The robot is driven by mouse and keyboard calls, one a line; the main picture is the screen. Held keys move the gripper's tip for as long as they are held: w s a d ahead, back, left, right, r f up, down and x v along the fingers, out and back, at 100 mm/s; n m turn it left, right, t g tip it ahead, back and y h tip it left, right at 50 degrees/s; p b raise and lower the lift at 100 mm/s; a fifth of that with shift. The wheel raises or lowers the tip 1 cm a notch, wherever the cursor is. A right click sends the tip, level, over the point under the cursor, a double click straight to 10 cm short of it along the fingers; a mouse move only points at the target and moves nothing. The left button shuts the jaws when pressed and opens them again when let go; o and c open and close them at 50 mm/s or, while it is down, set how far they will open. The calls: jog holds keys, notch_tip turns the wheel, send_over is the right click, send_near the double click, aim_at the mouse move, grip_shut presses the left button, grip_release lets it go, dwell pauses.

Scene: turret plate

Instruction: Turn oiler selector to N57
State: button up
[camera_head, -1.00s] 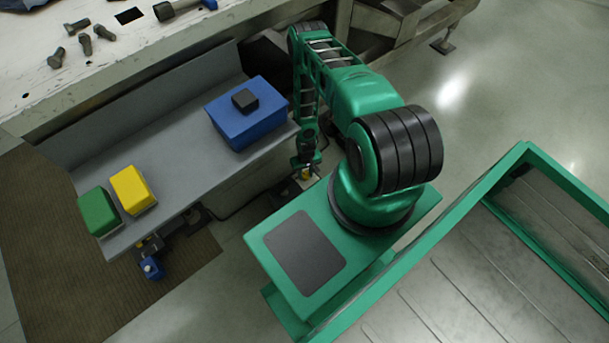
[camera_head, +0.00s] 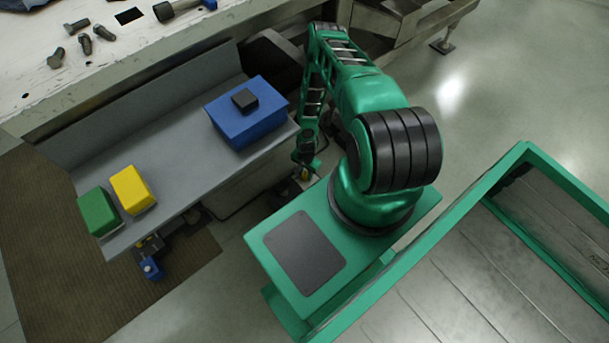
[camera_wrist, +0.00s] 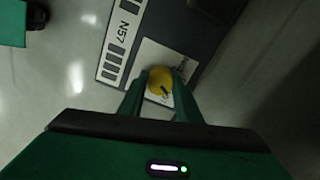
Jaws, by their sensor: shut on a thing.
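The oiler selector is a round yellow knob (camera_wrist: 157,77) on a white plate (camera_wrist: 147,54) in the wrist view. My gripper (camera_wrist: 160,93) is shut on it, with one green finger on each side. A short black mark on the knob points to the lower right in that view. A label strip reading N57 (camera_wrist: 122,31) lies to the left of the white plate. Other plate lettering is partly covered or too small to read. In the head view my gripper (camera_head: 304,168) is low beside the grey bench, and only a little yellow shows there.
The grey bench (camera_head: 180,163) carries a blue box (camera_head: 245,124) with a black block, a yellow block (camera_head: 132,190) and a green block (camera_head: 98,213). A blue-topped part (camera_head: 151,267) stands below its front edge. A white worktop (camera_head: 110,72) with bolts lies behind.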

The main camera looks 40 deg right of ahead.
aim_at(305, 174)
jog(key=m, duration=0.6)
jog(key=shift+a, duration=0.1)
jog(key=shift+w, duration=0.1)
dwell(0.5)
jog(key=o, duration=1.1)
notch_tip(305, 174, up, 11)
jog(key=shift+f, duration=0.1)
